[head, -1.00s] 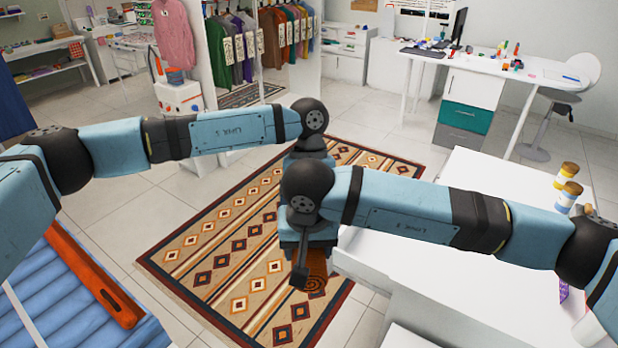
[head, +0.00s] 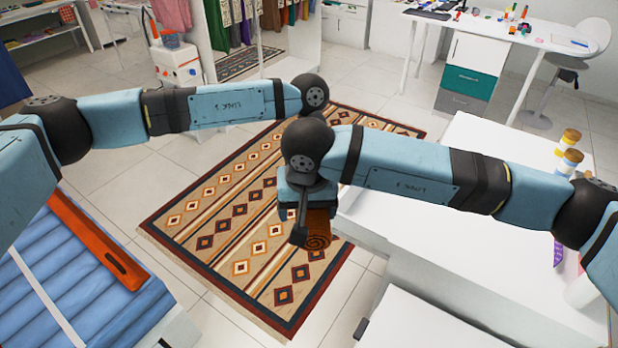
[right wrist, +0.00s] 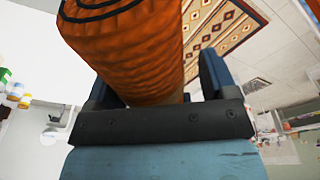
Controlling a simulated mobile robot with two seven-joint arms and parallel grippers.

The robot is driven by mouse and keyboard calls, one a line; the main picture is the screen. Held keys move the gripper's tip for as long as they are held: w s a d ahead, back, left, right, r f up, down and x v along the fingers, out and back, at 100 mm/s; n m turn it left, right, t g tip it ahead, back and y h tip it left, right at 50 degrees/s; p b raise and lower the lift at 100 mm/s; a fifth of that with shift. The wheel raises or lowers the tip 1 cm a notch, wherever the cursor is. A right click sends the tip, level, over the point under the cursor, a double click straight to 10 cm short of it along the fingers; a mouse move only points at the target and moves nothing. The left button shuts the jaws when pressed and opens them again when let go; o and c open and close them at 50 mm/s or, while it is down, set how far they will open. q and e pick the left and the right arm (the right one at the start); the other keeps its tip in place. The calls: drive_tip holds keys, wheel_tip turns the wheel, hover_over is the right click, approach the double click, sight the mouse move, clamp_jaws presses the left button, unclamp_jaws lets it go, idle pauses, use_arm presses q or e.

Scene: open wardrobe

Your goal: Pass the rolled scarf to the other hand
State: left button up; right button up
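The rolled scarf (head: 318,238) is an orange-brown roll with a dark spiral at its near end. In the head view it hangs at my right gripper (head: 306,222), over the patterned rug. In the right wrist view the scarf (right wrist: 130,50) stands between the two dark blue fingers of the right gripper (right wrist: 158,85), which is shut on it. My left arm reaches in from the left and its wrist ends just behind my right wrist. The left gripper itself is hidden behind the right arm.
A patterned rug (head: 215,215) lies on the tiled floor below. A white table (head: 470,245) with jars (head: 568,150) is at the right. A blue slatted surface (head: 70,290) with an orange-red bar (head: 95,240) is at the lower left. A desk (head: 500,35) stands at the back.

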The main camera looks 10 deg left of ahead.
drive_tip(key=shift+o, duration=1.2)
